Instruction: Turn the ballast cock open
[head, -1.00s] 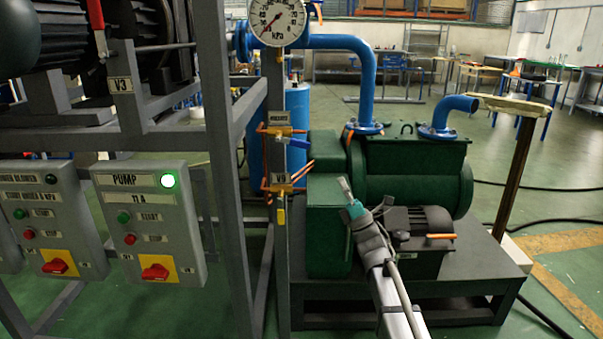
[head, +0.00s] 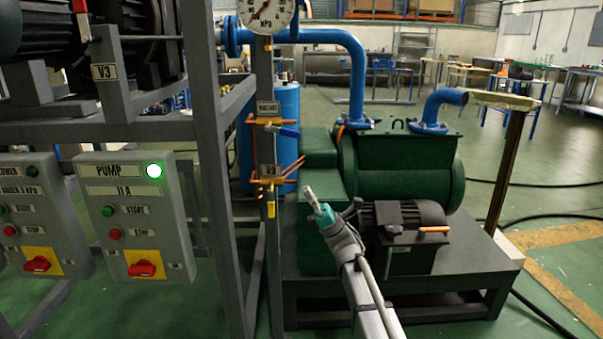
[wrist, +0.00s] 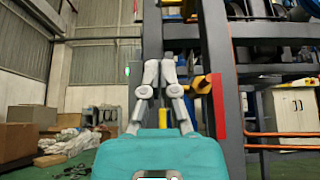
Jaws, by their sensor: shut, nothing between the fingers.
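The ballast cock (head: 268,122) is a brass valve on the grey post under a small label that is hard to read. Its blue lever (head: 289,132) points right and slightly down. A second brass cock (head: 267,181), labelled V9, sits lower on the post with a yellow lever (head: 271,208) hanging down. My gripper (head: 309,191) is shut and empty, to the right of the post and below the blue lever, apart from it in the picture. In the wrist view my gripper's fingers (wrist: 158,68) are together; the blue lever cannot be made out there.
Copper pipes (head: 290,172) run beside the post. The green pump (head: 400,170) and its dark motor (head: 402,225) stand close behind my arm. The pump panel (head: 137,220) with a lit green lamp is at left. A yellow part (wrist: 201,85) is right of the fingers.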

